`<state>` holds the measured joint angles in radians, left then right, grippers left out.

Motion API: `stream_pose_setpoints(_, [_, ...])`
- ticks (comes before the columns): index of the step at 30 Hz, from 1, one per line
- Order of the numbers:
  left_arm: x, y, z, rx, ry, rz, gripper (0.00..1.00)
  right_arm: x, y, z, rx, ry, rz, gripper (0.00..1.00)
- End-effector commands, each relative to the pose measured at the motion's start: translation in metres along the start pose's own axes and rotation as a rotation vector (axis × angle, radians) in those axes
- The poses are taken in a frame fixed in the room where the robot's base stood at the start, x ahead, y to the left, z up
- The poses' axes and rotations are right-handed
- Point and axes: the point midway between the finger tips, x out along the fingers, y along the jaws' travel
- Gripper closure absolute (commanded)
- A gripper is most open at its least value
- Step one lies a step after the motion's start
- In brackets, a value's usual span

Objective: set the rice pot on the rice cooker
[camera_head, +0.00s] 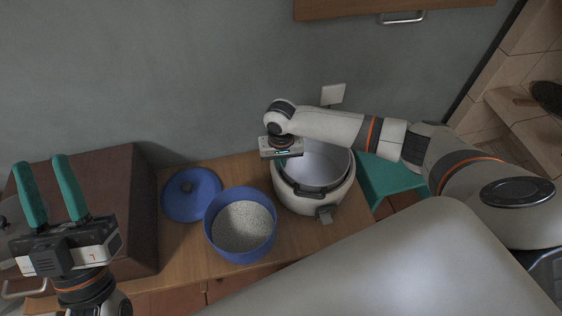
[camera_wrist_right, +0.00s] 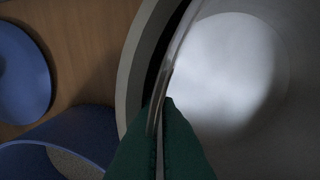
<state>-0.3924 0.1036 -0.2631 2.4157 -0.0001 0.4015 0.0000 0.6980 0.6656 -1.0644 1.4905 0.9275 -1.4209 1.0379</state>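The rice cooker (camera_head: 312,202) is a white round body with a dark inner ring, standing open on the counter. The silver rice pot (camera_head: 318,160) sits within its opening; I cannot tell whether it is fully seated. In the right wrist view the pot's thin metal rim (camera_wrist_right: 180,50) runs between the green fingers of my right gripper (camera_wrist_right: 163,105), which are closed on it. My left gripper (camera_head: 42,163) is open and empty at the far left, pointing up.
A blue pot (camera_head: 212,235) holding grains stands left of the cooker, and a blue lid (camera_head: 178,205) lies behind it. A brown box (camera_head: 125,200) is at the left. A teal object (camera_head: 392,176) is right of the cooker. A grey wall (camera_head: 180,70) is behind.

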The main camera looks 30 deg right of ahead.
Motion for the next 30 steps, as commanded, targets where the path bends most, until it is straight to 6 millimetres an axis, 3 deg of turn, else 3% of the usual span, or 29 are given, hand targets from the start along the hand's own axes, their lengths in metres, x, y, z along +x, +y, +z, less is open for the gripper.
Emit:
stream_pose_setpoints(11, [-0.0003, 0.0014, -0.0073, 0.004, 0.049, 0.002, 0.64, -0.0007, 0.0001, 0.0005, 0.0, -0.001, 0.0, 1.0])
stream_pose_setpoints(29, [-0.0015, -0.0003, -0.003, -0.002, 0.021, 0.001, 0.64, 0.0059, 0.0003, 0.0005, 0.0, -0.001, 0.001, 1.0])
stream_pose_setpoints(30, [-0.0013, -0.0006, -0.0017, -0.003, 0.014, 0.0, 0.64, 0.0058, 0.0003, 0.0006, 0.0, -0.002, 0.001, 0.94])
